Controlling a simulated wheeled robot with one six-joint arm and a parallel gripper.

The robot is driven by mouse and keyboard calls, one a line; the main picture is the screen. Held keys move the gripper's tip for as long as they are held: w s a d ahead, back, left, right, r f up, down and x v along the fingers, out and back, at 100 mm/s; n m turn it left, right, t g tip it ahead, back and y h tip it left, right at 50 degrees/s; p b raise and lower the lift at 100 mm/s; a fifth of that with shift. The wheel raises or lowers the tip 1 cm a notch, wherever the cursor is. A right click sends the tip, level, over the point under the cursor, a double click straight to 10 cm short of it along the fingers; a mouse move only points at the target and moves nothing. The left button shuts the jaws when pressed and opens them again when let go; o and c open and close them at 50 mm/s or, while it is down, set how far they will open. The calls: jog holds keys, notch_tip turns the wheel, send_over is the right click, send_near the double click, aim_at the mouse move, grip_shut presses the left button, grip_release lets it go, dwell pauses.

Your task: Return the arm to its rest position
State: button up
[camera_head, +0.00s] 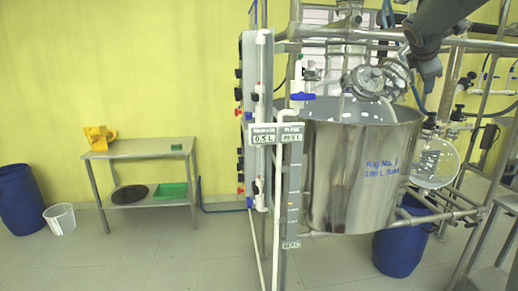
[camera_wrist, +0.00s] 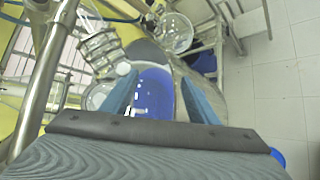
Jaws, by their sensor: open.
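My arm (camera_head: 440,22) reaches in from the top right of the head view, above and to the right of the steel tank (camera_head: 350,170). My gripper (camera_wrist: 160,78) shows in the wrist view as two blue-grey fingers held apart. A bright blue rounded shape (camera_wrist: 153,90) with a small white mark shows between them. I cannot tell what it is or how far it lies from the fingers. The gripper's fingers cannot be made out clearly in the head view.
Metal pipes (camera_head: 400,38) and a round glass vessel (camera_head: 436,162) stand close to the arm. Blue drums stand under the tank (camera_head: 398,252) and at far left (camera_head: 20,200). A steel table (camera_head: 135,152) stands by the yellow wall. Floor at centre left is clear.

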jog(key=s+a+f+m+g+y+b, duration=0.1)
jog(key=s+a+f+m+y, duration=0.2)
jog(key=a+f, duration=0.5)
jog(key=s+a+f+m+g+b, duration=0.15)
jog(key=s+a+f, duration=0.35)
jog(key=f, duration=0.6)
jog(key=s+a+f+m+g+y+b, duration=0.1)
jog(key=s+a+f+m+y+b, duration=0.15)
jog(key=a+f, duration=0.55)
jog(key=s+a+f+m+g+y+b, duration=0.1)
jog(key=s+a+f+m, duration=0.3)
jog(key=s+f, duration=0.6)
jog(key=s+a+f+m+g+y+b, duration=0.1)
jog(key=s+a+f+m+g, duration=0.2)
jog(key=s+a+f, duration=0.4)
jog(key=s+f+m, duration=0.1)
jog(key=s+f, duration=0.2)
jog(key=s, duration=0.4)
jog(key=shift+a+f+m, duration=0.15)
jog(key=shift+f+m, duration=0.25)
jog(key=shift+g, duration=0.25)
